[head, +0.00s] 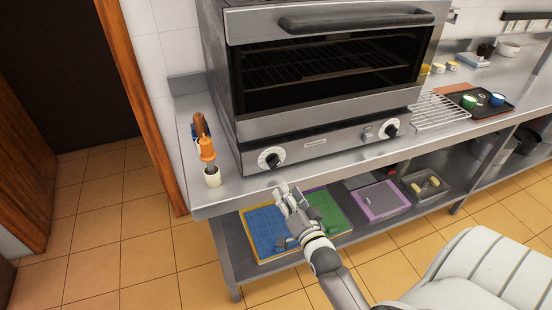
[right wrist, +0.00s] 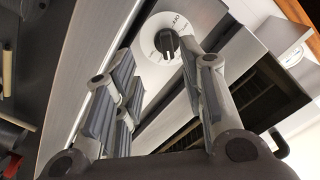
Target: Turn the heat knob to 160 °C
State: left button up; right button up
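The oven (head: 320,70) has two round dials with dark knobs on its lower front panel: a left knob (head: 271,158) and a right knob (head: 390,128). Which one sets the heat cannot be read in the head view. My right gripper (head: 284,190) is just below and in front of the left knob, apart from it. In the right wrist view a dark knob (right wrist: 167,43) on a white dial shows beyond and between the open, empty fingers. The dial markings are too small to read surely. My left gripper is not in view.
The counter's front edge (head: 310,172) runs under the panel. Below, a shelf holds a blue tray (head: 265,232), a green tray (head: 327,212) and a purple-edged board (head: 377,201).

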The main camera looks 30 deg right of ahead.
aim_at(277, 165)
jog(key=x, duration=0.3)
jog(key=r+p+x, duration=0.1)
jog(key=x, duration=0.2)
jog(key=d+r+p+x, duration=0.1)
jog(key=x, duration=0.2)
jog(key=shift+w, duration=0.15)
jog(key=shift+x, duration=0.8)
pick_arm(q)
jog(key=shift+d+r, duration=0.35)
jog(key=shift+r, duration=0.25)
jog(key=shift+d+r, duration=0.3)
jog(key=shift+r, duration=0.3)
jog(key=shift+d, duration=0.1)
pick_arm(e)
jog(key=shift+c, duration=0.7)
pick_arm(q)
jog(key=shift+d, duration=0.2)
pick_arm(e)
grip_shut()
